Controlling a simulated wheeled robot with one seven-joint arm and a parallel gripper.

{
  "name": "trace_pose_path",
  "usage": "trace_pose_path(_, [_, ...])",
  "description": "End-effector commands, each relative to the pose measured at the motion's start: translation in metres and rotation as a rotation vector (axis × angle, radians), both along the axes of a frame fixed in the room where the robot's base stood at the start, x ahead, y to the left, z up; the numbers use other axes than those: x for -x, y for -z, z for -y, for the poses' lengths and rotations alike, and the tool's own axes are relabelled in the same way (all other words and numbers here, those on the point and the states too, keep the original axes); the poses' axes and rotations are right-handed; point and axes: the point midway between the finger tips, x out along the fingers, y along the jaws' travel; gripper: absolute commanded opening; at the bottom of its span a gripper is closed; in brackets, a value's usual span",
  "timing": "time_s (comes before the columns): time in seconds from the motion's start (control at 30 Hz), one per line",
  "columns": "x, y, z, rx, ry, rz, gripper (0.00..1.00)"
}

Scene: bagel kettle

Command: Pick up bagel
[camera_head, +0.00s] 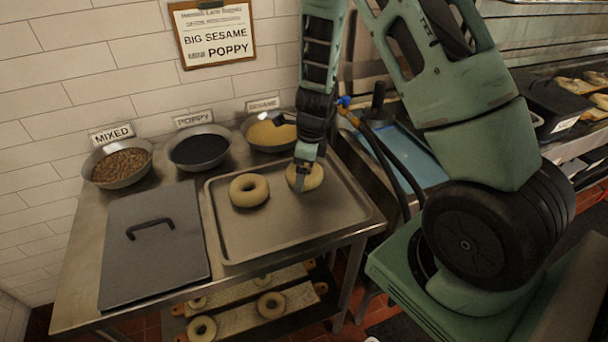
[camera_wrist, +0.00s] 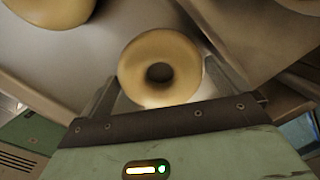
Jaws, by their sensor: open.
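Two plain bagels lie on a metal tray (camera_head: 270,236) on the steel table. The left bagel (camera_head: 248,190) lies clear of my arm, and part of it shows at the top left of the wrist view (camera_wrist: 52,8). The right bagel (camera_head: 314,178) is under my gripper (camera_head: 304,178), which partly covers it. In the wrist view this bagel (camera_wrist: 160,50) sits between the two open fingers of my gripper (camera_wrist: 160,92), with its hole visible. Whether the fingers touch the bagel I cannot tell.
Bowls of mixed topping (camera_head: 122,163), poppy (camera_head: 198,148) and sesame (camera_head: 270,133) stand along the wall. A grey lid with a handle (camera_head: 150,260) lies left of the tray. More bagels on boards (camera_head: 272,304) are on the shelf below. The tray's front is bare.

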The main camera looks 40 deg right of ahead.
Motion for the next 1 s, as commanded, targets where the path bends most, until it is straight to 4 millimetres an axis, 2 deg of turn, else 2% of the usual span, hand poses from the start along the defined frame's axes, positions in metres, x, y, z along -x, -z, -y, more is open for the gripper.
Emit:
trace_pose_path(0.03, [0.000, 0.000, 0.000, 0.000, 0.000, 0.000, 0.94])
trace_pose_path(0.1, [0.000, 0.000, 0.000, 0.000, 0.000, 0.000, 0.75])
trace_pose_path(0.13, [0.000, 0.000, 0.000, 0.000, 0.000, 0.000, 0.69])
trace_pose_path(0.47, [0.000, -0.005, 0.000, 0.001, -0.002, 0.001, 0.69])
trace_pose_path(0.57, [-0.001, -0.018, 0.000, 0.001, -0.004, 0.002, 0.69])
trace_pose_path(0.8, [-0.001, -0.066, -0.001, 0.001, -0.005, 0.004, 0.69])
trace_pose_path(1.0, [0.000, -0.094, 0.000, 0.001, -0.003, 0.002, 0.69])
